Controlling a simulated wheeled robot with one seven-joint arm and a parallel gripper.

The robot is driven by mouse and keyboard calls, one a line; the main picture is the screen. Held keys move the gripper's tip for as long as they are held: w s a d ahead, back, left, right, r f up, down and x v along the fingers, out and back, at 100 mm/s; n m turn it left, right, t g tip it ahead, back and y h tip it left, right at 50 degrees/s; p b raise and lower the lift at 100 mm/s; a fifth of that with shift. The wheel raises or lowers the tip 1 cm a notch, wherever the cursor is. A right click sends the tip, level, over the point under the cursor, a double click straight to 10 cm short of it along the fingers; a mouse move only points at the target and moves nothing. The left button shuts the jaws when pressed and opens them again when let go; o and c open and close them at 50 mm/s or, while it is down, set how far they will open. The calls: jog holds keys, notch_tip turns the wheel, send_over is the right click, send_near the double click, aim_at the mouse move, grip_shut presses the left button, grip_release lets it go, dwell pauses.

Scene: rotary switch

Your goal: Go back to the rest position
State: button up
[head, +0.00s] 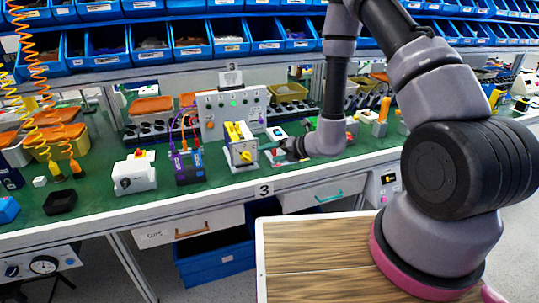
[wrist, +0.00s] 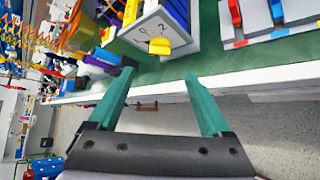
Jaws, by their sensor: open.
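My gripper (wrist: 160,85) shows in the wrist view with its two green fingers apart and nothing between them. It is in front of the bench edge, close to a white box with a yellow rotary knob (wrist: 158,46) and the digit 2 on its face. In the head view this rotary switch box (head: 240,150) stands on the green bench top, with yellow parts on top. My gripper also shows in the head view (head: 283,150), at the right side of the box; its fingertips are small and partly hidden there.
Red and blue levers (wrist: 255,12) lie to the right in the wrist view. Blue bins (head: 190,40) line the shelves.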

jog(key=s+a+r+n+g+y, duration=0.1)
jog(key=s+r+n+g+y, duration=0.2)
jog(key=r+n, duration=0.75)
jog(key=s+a+r+n+g, duration=0.15)
jog(key=s+r+n, duration=0.35)
jog(key=r, duration=1)
jog(key=s+d+r+n+t+h, duration=0.1)
jog(key=s+d+r+n+h, duration=0.2)
jog(key=d, duration=0.4)
jog(key=s+d+r+n+t+h, duration=0.2)
jog(key=s+d+r+n+h, duration=0.1)
jog(key=s+d+r+n, duration=0.3)
jog(key=s+d+r+n+t+h, duration=0.1)
jog(key=s+d+r+n+h, duration=0.3)
jog(key=d+r+n, duration=0.2)
jog(key=shift+s+d+r+n, duration=0.15)
jog(key=shift+d+n, duration=0.8)
jog(key=shift+d, duration=0.2)
jog(key=shift+a, duration=0.1)
